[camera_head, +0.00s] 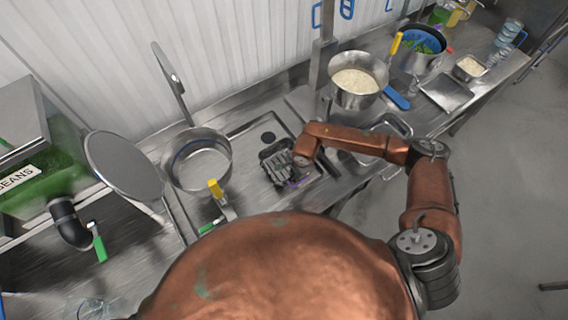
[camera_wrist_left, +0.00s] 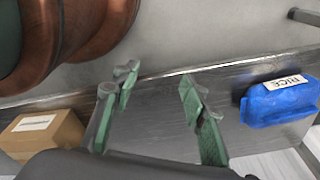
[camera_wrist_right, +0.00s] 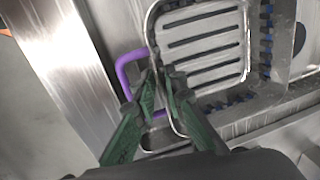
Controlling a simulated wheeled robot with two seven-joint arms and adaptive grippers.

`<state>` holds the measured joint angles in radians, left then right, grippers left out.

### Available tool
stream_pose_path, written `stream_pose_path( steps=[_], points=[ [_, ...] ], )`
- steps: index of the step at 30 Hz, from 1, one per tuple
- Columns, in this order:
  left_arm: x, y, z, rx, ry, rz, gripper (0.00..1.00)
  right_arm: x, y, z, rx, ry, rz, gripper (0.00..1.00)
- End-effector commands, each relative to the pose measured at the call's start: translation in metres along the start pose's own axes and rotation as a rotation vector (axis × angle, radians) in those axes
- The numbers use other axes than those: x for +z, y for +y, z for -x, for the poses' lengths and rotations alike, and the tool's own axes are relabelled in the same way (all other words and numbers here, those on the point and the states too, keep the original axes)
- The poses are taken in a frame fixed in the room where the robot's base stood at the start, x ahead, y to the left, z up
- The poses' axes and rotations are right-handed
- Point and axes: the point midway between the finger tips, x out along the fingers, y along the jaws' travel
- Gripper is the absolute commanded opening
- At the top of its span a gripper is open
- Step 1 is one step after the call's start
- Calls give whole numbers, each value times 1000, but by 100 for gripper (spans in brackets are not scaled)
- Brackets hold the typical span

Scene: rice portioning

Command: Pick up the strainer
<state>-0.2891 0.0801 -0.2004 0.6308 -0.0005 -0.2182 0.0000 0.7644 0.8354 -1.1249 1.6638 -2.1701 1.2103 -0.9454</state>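The strainer (camera_wrist_right: 205,45) looks like a slotted metal basket with a wire rim and a purple handle (camera_wrist_right: 128,62). In the head view it is the dark slotted shape (camera_head: 274,155) in the sink area, partly hidden by my right gripper (camera_head: 292,163). In the right wrist view my right gripper (camera_wrist_right: 161,78) has its green fingers close together on the wire rim beside the purple handle; the exact contact is partly hidden. My left gripper (camera_wrist_left: 158,76) is open and empty, with its fingers well apart; it is not seen in the head view.
A metal pot (camera_head: 197,160) stands left of the sink, beside a round disc (camera_head: 124,166). In the left wrist view a blue rice bag (camera_wrist_left: 280,104) and a cardboard box (camera_wrist_left: 42,135) flank the gripper.

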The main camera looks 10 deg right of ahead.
Motion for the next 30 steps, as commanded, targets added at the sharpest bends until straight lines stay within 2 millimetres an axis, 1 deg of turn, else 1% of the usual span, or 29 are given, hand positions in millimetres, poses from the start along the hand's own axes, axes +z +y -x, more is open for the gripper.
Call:
stream_pose_path(
  steps=[1, 3, 8, 12, 16, 20, 30],
  points=[
    [-4, 0, 0, 0, 5, -1, 40, 0, 0, 0, 0, 0, 0, 11],
    [-3, 0, -1, 0, 3, -1, 40, 0, 0, 0, 0, 0, 0, 11],
    [9, 1, 0, 1, -13, 2, 40, 0, 0, 0, -1, 0, 0, 0],
    [21, 2, 0, 1, -28, 5, 40, 0, 0, 0, -1, 0, 0, 0],
    [28, 2, 1, 2, -36, 6, 40, 0, 0, 0, -1, 0, 0, 0],
    [27, 2, 1, 2, -36, 6, 40, 0, 0, 1, -1, -1, 0, 0],
    [13, 1, -1, 1, -17, 3, 40, 0, -2, 3, -3, -1, 0, 0]
  ],
)
